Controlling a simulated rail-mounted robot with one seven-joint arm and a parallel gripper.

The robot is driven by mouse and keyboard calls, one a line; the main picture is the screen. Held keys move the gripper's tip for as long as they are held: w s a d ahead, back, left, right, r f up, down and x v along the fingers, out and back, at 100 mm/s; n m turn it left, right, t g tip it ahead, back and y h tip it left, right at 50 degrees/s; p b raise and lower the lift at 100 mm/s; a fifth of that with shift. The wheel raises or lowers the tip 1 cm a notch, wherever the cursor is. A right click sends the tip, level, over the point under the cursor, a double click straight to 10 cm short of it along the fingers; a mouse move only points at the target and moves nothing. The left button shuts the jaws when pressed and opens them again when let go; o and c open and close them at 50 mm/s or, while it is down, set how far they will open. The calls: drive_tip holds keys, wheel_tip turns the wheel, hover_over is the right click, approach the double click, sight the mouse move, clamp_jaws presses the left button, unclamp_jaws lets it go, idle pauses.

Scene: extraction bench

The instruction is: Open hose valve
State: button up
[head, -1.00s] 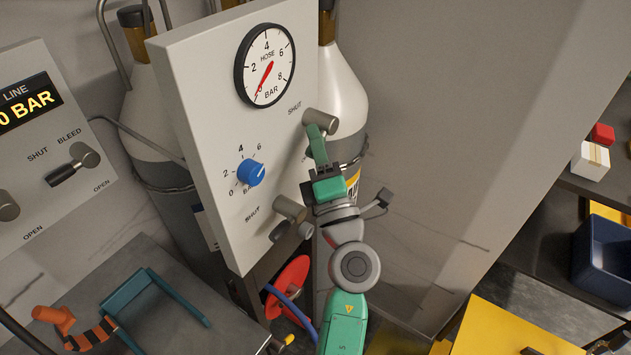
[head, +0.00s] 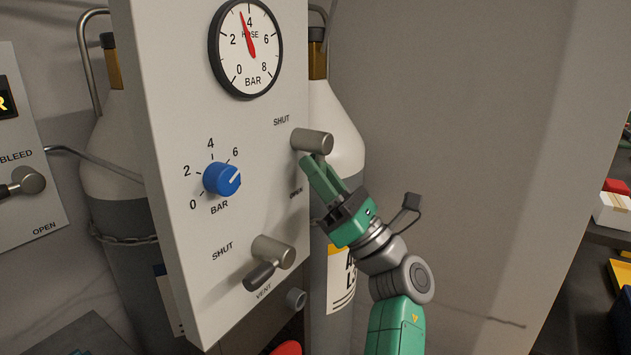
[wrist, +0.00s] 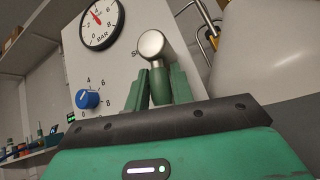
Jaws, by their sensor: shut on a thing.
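The hose valve on the grey panel (head: 175,110) has a metal hub (head: 312,141) between the SHUT mark above and the OPEN mark below. The hub also shows in the wrist view (wrist: 151,44). My gripper (head: 318,172) is just below the hub, its green fingers shut on the valve's dark green lever (wrist: 160,88). The lever points down from the hub, near the OPEN mark. In the head view the fingers mostly hide it. The hose gauge (head: 246,48) has its red needle a little under 4 bar.
A blue pressure knob (head: 221,179) is left of the valve. The vent valve (head: 270,256) sits below, its dark lever pointing down left. White and grey gas cylinders (head: 338,120) stand behind the panel. A bare wall is to the right.

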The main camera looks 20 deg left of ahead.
drive_tip(key=shift+w+d+n+g, duration=0.1)
drive_tip(key=shift+w+n+g, duration=0.1)
drive_tip(key=shift+n+g, duration=0.9)
drive_tip(key=shift+w+n+g, duration=0.15)
drive_tip(key=shift+n+g, duration=0.85)
drive_tip(key=shift+n, duration=0.1)
drive_tip(key=shift+n+g, duration=0.5)
drive_tip(key=o, duration=1)
drive_tip(key=v, duration=0.7)
drive_tip(key=shift+d+f, duration=0.25)
drive_tip(key=shift+f, duration=0.05)
drive_tip(key=shift+w+r, duration=0.1)
drive_tip(key=shift+r, duration=0.05)
